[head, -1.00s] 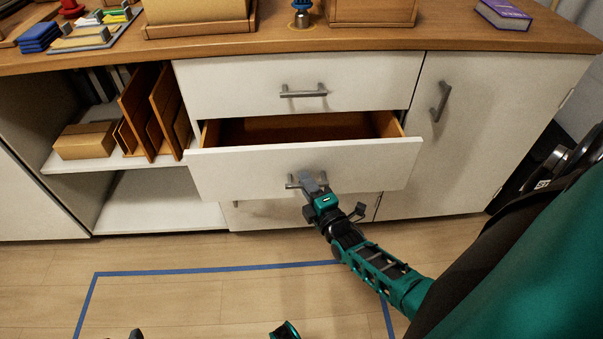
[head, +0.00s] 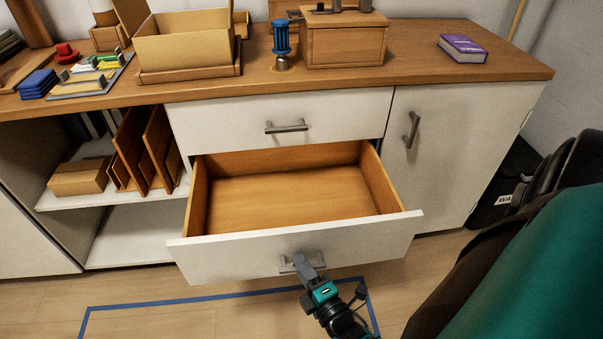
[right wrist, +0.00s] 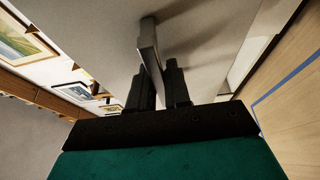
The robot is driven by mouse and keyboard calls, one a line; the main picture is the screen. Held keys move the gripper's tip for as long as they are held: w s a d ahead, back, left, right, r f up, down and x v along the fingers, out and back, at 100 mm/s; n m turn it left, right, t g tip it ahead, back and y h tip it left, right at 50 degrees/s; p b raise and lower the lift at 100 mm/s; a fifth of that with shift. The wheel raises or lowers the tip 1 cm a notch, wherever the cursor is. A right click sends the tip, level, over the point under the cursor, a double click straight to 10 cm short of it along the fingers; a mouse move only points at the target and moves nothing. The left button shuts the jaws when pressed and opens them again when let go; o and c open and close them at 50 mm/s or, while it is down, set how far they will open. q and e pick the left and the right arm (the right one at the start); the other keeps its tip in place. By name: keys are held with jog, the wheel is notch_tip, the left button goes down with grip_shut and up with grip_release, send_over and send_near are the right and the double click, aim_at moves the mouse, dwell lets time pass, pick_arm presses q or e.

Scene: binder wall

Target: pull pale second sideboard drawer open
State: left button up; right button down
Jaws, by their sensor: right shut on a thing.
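The pale second drawer (head: 385,240) of the sideboard stands well out of its front in the head view, and its bare wooden inside is empty. My right gripper (head: 303,264) is shut on the drawer's grey bar handle (head: 318,260). In the right wrist view, the two dark fingers (right wrist: 160,88) stand on either side of the handle (right wrist: 149,45), in front of the pale drawer face. The fingers hide part of the handle in the head view. My left gripper is not in view.
The top drawer (head: 225,125) and right cupboard door (head: 450,140) are shut. The open shelf at left holds a cardboard box (head: 78,178) and upright wooden dividers. The wooden top (head: 400,70) bears a purple book (head: 463,47) and boxes. Blue tape (head: 140,303) marks the clear floor.

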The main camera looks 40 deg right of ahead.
dwell(0.3)
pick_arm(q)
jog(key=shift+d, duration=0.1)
pick_arm(e)
jog(key=c, duration=1.2)
grip_release()
jog(key=shift+o, duration=0.2)
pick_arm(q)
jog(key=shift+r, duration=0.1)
